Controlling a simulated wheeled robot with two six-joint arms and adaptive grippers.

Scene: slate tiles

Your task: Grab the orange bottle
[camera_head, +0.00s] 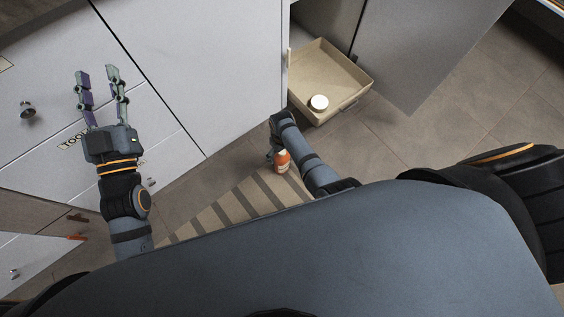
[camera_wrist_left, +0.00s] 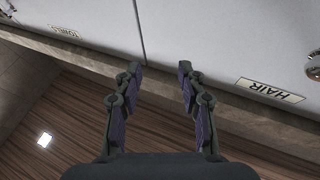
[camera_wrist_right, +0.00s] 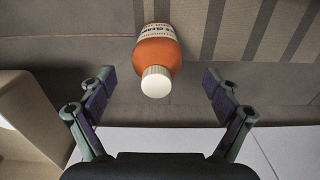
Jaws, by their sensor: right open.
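The orange bottle (camera_head: 282,162) stands on the floor by the edge of the striped rug in the head view, partly hidden by my right gripper (camera_head: 272,152). In the right wrist view the orange bottle (camera_wrist_right: 157,52) has a white cap and a pale label with dark print. It lies between and beyond the fingers of my right gripper (camera_wrist_right: 158,92), which is open and empty, with gaps on both sides. My left gripper (camera_head: 100,82) is open and empty in front of the white cabinet fronts; it also shows open in the left wrist view (camera_wrist_left: 158,82).
An open beige drawer (camera_head: 355,72) holding a round white-topped item (camera_head: 319,102) is just beyond my right gripper. White cabinet fronts (camera_head: 205,60) with knobs and labels stand at the left. A striped rug (camera_head: 238,205) lies on the grey tiled floor. Open floor is at right.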

